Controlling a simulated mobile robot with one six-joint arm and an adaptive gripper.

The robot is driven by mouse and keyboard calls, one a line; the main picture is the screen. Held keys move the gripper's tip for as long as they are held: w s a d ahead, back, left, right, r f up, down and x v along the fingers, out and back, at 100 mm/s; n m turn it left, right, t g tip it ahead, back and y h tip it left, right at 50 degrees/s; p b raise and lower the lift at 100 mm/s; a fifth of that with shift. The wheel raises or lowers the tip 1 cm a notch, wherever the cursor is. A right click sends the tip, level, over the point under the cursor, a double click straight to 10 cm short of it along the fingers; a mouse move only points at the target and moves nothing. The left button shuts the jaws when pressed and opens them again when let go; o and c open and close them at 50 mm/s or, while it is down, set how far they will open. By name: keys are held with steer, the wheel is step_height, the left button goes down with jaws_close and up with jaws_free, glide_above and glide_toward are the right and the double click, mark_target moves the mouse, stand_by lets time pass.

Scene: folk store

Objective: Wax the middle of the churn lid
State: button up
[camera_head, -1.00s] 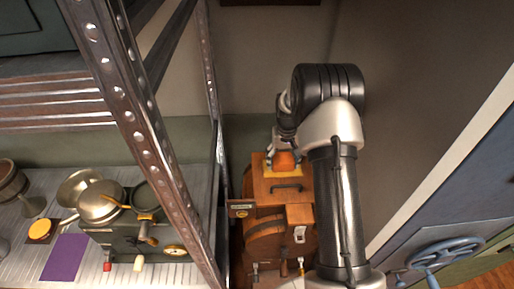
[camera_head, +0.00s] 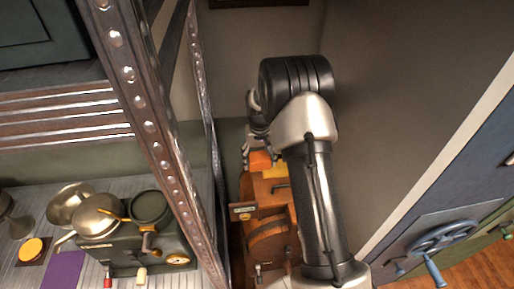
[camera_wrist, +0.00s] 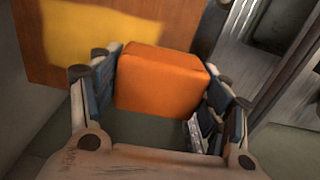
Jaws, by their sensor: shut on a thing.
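My gripper (camera_head: 250,148) is over the lid's far left edge, partly behind my arm. In the wrist view my gripper (camera_wrist: 160,88) is shut on an orange block (camera_wrist: 158,80), with fingers on both sides. The block is beside the yellow patch and overlaps the lid's edge. I cannot tell whether it touches the lid.
A metal rack post (camera_head: 150,125) stands close left of the churn. The shelf (camera_head: 20,272) holds metal pans (camera_head: 97,216), a green box (camera_head: 125,258) and a purple cloth (camera_head: 64,270). A blue handwheel (camera_head: 440,237) is on a cabinet at right.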

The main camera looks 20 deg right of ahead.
steer(key=shift+s+d+r+p, duration=0.15)
steer(key=shift+r+p, duration=0.1)
steer(key=shift+r, duration=0.25)
steer(key=shift+s+d+r+p, duration=0.1)
steer(key=shift+d+r+p, duration=0.1)
steer(key=shift+r, duration=0.3)
steer(key=shift+w+a+r+p, duration=0.1)
steer(key=shift+r+p, duration=0.2)
steer(key=shift+r, duration=0.25)
steer(key=shift+w+a+r+p, duration=0.1)
steer(key=shift+r+p, duration=0.2)
steer(key=shift+r, duration=0.2)
steer(key=shift+s+r+p, duration=0.1)
steer(key=shift+r+p, duration=0.45)
steer(key=shift+r, duration=0.45)
steer(key=shift+d, duration=0.1)
